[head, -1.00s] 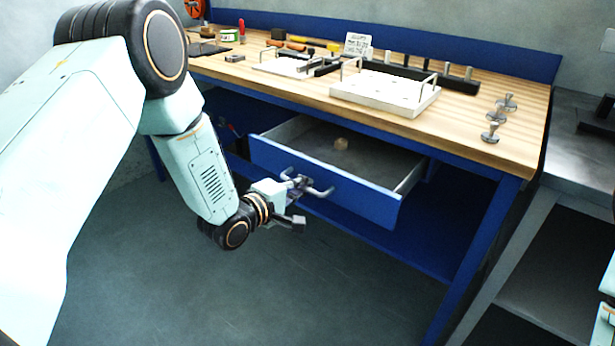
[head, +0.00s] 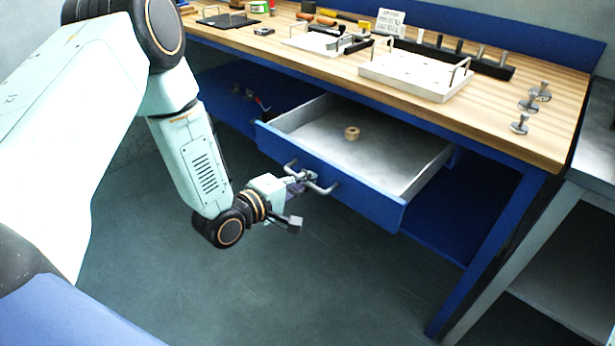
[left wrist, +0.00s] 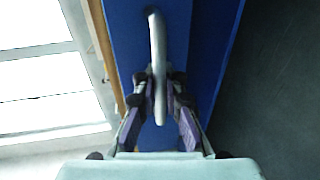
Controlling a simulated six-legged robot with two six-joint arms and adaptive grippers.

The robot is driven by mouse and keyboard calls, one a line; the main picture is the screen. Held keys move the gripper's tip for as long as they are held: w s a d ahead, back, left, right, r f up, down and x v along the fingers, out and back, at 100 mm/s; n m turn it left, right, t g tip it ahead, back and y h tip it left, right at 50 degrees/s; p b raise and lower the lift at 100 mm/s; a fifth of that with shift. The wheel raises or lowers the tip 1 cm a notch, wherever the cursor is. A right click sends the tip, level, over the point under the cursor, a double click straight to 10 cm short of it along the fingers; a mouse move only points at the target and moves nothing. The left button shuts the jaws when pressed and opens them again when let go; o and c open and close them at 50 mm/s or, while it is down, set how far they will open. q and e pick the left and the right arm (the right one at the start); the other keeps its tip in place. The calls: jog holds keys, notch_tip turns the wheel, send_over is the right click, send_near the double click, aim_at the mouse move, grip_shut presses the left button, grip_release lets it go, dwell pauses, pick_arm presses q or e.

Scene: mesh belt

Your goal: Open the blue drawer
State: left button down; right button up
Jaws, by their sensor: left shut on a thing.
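The blue drawer (head: 335,178) under the workbench stands pulled well out, its grey inside showing. A small tan ring-shaped piece (head: 352,133) lies on the drawer floor. The drawer's metal handle (head: 322,188) is on its front face. My left gripper (head: 303,178) is at this handle, its fingers shut around the bar. In the left wrist view the handle (left wrist: 157,50) runs between the two fingers (left wrist: 160,95), with the blue front behind it. My right gripper is not in view.
The wooden benchtop (head: 480,115) above carries a white tray with handles (head: 415,75), a black rack (head: 460,57) and several metal knobs. A blue bench leg (head: 490,255) stands at the right, beside a grey table (head: 590,165). The floor before the drawer is clear.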

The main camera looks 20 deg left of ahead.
pick_arm(q)
jog(key=shift+w+a+r, duration=0.1)
jog(key=shift+r, duration=0.1)
jog(key=c, duration=1.4)
grip_release()
jog(key=shift+f, duration=0.1)
jog(key=shift+c, duration=0.2)
jog(key=v, duration=1.2)
